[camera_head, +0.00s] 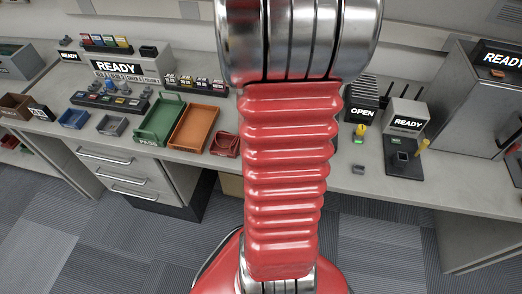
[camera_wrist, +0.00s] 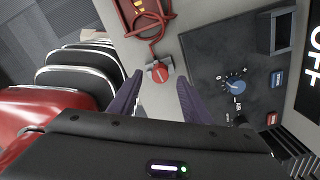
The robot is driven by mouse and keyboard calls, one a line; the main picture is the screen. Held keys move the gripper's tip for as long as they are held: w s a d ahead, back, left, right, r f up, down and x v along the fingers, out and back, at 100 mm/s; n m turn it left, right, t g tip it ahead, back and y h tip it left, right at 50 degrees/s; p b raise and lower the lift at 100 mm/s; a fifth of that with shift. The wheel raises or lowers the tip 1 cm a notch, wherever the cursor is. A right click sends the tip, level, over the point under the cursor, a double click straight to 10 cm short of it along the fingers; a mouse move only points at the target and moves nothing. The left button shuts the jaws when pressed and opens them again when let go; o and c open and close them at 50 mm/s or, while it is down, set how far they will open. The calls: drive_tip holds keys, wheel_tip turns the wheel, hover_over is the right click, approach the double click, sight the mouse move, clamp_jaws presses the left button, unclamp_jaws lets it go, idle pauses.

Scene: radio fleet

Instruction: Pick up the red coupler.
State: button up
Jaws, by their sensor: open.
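In the wrist view, a small round red part (camera_wrist: 160,73), which looks like the red coupler, sits on a small grey holder on the pale worktop. A red cable runs from it to a red device with a yellow area (camera_wrist: 140,15). My gripper (camera_wrist: 159,86) is open, with its two dark purple fingers on either side of the near side of the coupler. The coupler shows between the fingertips, with nothing gripped. Whether a finger touches the holder I cannot tell. In the head view my red arm fills the middle and hides the gripper and coupler.
In the wrist view a dark panel (camera_wrist: 215,50) with a blue knob (camera_wrist: 234,86) stands close right of the fingers. In the head view a green tray (camera_head: 160,122) and an orange tray (camera_head: 194,129) are left of my arm, and a dark READY unit (camera_head: 404,150) is right.

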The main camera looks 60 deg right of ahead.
drive_tip(key=shift+f, duration=1.35)
drive_tip(key=shift+c, duration=0.2)
clamp_jaws()
